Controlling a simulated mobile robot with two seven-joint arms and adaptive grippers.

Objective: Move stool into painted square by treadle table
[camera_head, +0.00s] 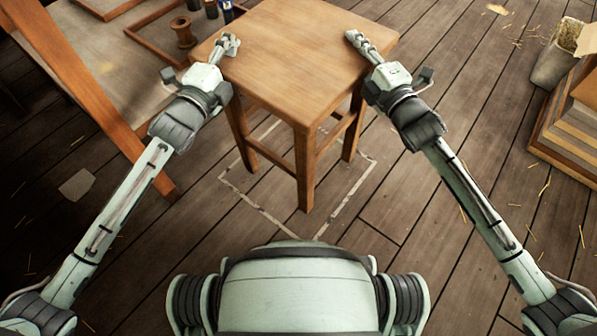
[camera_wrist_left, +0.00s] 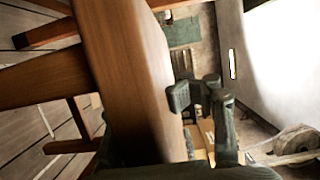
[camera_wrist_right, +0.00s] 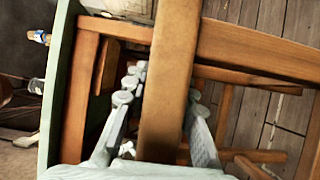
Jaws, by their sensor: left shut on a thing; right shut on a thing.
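The wooden stool (camera_head: 300,55) stands upright between my arms. Its front leg and the two side legs that show have their feet inside the pale painted square (camera_head: 268,215) on the floor; the far foot is hidden. My left gripper (camera_head: 228,45) is shut on the left edge of the seat. In the left wrist view the seat (camera_wrist_left: 120,75) fills the middle, with a dark finger against it. My right gripper (camera_head: 358,38) is shut on the seat's right edge; in the right wrist view its fingers lie on both sides of a wooden board (camera_wrist_right: 168,80).
A table-like surface with a slanting wooden beam (camera_head: 85,85) is close on the left, carrying a thread spool (camera_head: 183,32) and small bottles. A grey pot (camera_head: 558,65) and a stack of boards (camera_head: 570,125) stand at right. Plank floor is open right of the stool.

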